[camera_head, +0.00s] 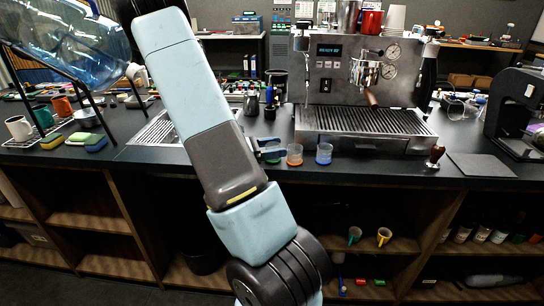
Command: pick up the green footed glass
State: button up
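A small green cup-shaped thing (355,235) sits on the open shelf under the counter, right of my arm. It is the likeliest green footed glass, but it is too small for me to make out a foot. My arm rises through the middle of the picture and bends at the top. A dark and pale piece (270,149) at the counter's front edge, beside my arm, looks like part of my gripper. My arm hides the rest, so its fingers and anything between them cannot be made out.
A yellow cup (384,237) sits right of the green one. A tamper (435,157) stands right. A green mug (43,116) stands far left among other mugs.

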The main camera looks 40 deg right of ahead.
jog(key=c, duration=0.8)
